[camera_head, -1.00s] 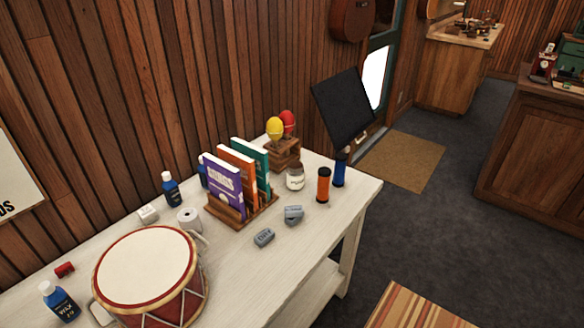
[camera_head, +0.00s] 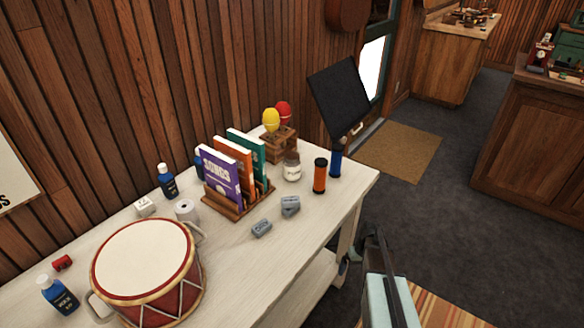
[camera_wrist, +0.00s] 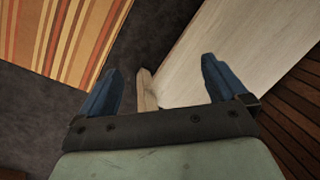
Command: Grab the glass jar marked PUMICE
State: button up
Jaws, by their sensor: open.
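A small glass jar (camera_head: 292,168) with a pale label stands upright on the white table, right of the book rack; its lettering is too small to read. My gripper (camera_wrist: 160,80) is open, with nothing between its two blue fingers in the wrist view. In the head view, it is low at the right of the table, beyond the table's right edge and well apart from the jar. The jar is not in the wrist view.
An orange cylinder (camera_head: 320,176) and a blue one (camera_head: 336,162) stand right of the jar. A wooden block holding yellow and red shakers (camera_head: 271,121) is behind it. A black panel (camera_head: 340,98) rises behind. A drum (camera_head: 146,265) fills the near left.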

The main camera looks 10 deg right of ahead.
jog(key=w+d+r+t, duration=0.2)
jog(key=w+d+r, duration=0.8)
jog(key=d, duration=0.2)
jog(key=w+d+r+n+t, duration=0.1)
jog(key=w+d+r, duration=0.4)
jog(key=r, duration=0.4)
jog(key=w+d+r+n+t+h, duration=0.1)
jog(key=w+d+r, duration=0.1)
jog(key=d+r, duration=0.55)
jog(key=w+d+r+t, duration=0.1)
jog(key=w+d+r, duration=0.35)
jog(key=r, duration=0.45)
notch_tip(320, 180, up, 13)
jog(key=n+g+h, duration=0.1)
jog(key=n+g, duration=0.3)
jog(key=n, duration=1)
send_over(291, 156)
jog(key=shift+s+f, duration=0.1)
jog(key=shift+f, duration=0.4)
notch_tip(291, 156, down, 8)
jog(key=shift+r, duration=0.2)
jog(key=shift+d+f, duration=0.2)
jog(key=shift+f, duration=2.55)
jog(key=c, duration=1.3)
jog(key=shift+c, duration=0.5)
